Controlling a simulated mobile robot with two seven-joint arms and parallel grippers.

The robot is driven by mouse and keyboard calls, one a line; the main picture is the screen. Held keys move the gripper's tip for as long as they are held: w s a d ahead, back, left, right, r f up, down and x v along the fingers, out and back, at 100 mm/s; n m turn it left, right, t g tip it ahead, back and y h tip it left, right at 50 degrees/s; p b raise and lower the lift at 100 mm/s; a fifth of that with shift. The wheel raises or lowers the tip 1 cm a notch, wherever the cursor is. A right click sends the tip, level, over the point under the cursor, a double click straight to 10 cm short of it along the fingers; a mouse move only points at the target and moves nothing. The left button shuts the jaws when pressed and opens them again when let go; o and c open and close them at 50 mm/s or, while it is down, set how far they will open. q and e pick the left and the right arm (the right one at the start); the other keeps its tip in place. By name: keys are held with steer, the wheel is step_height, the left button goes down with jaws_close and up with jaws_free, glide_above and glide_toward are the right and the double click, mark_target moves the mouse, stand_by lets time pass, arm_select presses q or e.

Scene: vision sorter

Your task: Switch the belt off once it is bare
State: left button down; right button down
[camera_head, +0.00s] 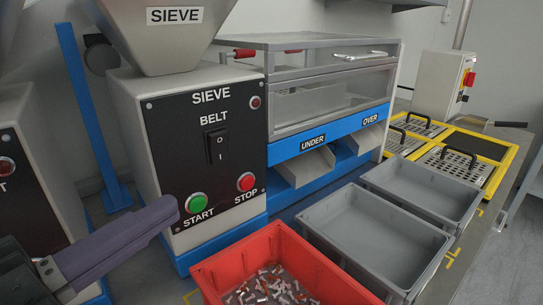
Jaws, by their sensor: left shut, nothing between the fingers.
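The black BELT rocker switch (215,145) sits on the dark panel of the SIEVE control box (185,165), with I and O marks. I cannot tell which way it is set. Below it are a green START button (196,203) and a red STOP button (246,182). My left gripper (165,212) reaches in from the lower left, shut and empty, its fingertips just left of the START button in the picture and below the switch. I cannot make out the belt's surface, so whether it is bare does not show. My right gripper is out of view.
A red crate (325,262) holding many small pieces stands at the front. Two grey trays (438,238) stand beside it and look empty. UNDER and OVER chutes (305,166) jut out behind them. A hopper (172,45) overhangs the control box. Yellow-framed grates (475,150) lie farther right.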

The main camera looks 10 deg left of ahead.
mark_target(211, 153)
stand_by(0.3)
arm_select(q)
steer(key=w, duration=0.3)
steer(key=w+d, duration=0.1)
steer(key=w, duration=0.7)
steer(key=shift+d+r+p, duration=0.25)
steer(key=shift+r+p, duration=0.05)
steer(key=shift+r, duration=0.1)
steer(key=shift+w+a, duration=0.3)
steer(key=shift+r, duration=0.1)
